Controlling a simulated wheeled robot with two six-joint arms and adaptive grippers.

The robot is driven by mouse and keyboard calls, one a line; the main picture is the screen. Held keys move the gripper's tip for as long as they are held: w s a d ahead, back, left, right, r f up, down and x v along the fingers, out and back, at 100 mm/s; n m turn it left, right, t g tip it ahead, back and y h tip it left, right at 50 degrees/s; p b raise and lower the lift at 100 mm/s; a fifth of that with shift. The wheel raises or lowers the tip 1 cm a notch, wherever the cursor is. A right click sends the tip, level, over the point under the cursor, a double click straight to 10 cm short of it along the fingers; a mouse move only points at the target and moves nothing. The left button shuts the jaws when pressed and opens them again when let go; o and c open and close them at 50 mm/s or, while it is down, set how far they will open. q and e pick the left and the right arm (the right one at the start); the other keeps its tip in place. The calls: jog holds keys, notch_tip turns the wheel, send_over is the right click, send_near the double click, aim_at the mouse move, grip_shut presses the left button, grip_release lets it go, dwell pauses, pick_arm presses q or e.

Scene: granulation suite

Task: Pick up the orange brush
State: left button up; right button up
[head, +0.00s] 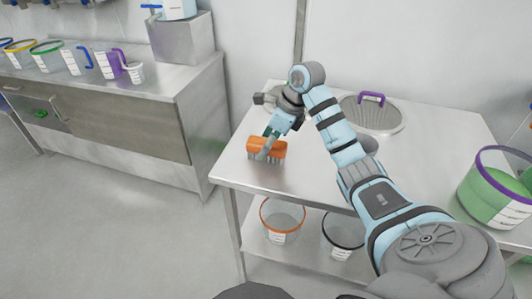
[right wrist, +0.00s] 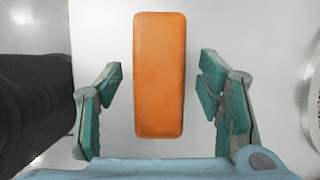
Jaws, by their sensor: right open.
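The orange brush (head: 267,147) lies on the steel table near its left front corner, its grey bristles facing down. In the right wrist view the orange top of the brush (right wrist: 160,75) stands lengthwise between my right gripper's fingers. My right gripper (head: 268,143) is at the brush, reaching down from above. In the right wrist view my right gripper (right wrist: 160,100) is open, with a gap on each side of the brush. My left gripper is not in the head view.
The steel table (head: 240,176) has a round lid with a purple handle (head: 371,99) at the back. A purple-rimmed bucket of green material (head: 492,205) stands at the right. An orange-rimmed bucket (head: 282,222) sits on the lower shelf. The left counter (head: 165,80) holds several containers.

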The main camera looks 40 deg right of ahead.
aim_at(260, 140)
jog(key=shift+w+a+f, duration=0.1)
jog(key=shift+f, duration=0.5)
jog(key=shift+f, duration=0.25)
jog(key=c, duration=1.4)
jog(key=shift+r, duration=0.25)
notch_tip(260, 140, up, 6)
jog(key=shift+w+f+p, duration=0.1)
jog(key=shift+p, duration=0.75)
notch_tip(260, 140, up, 14)
jog(key=p, duration=1.4)
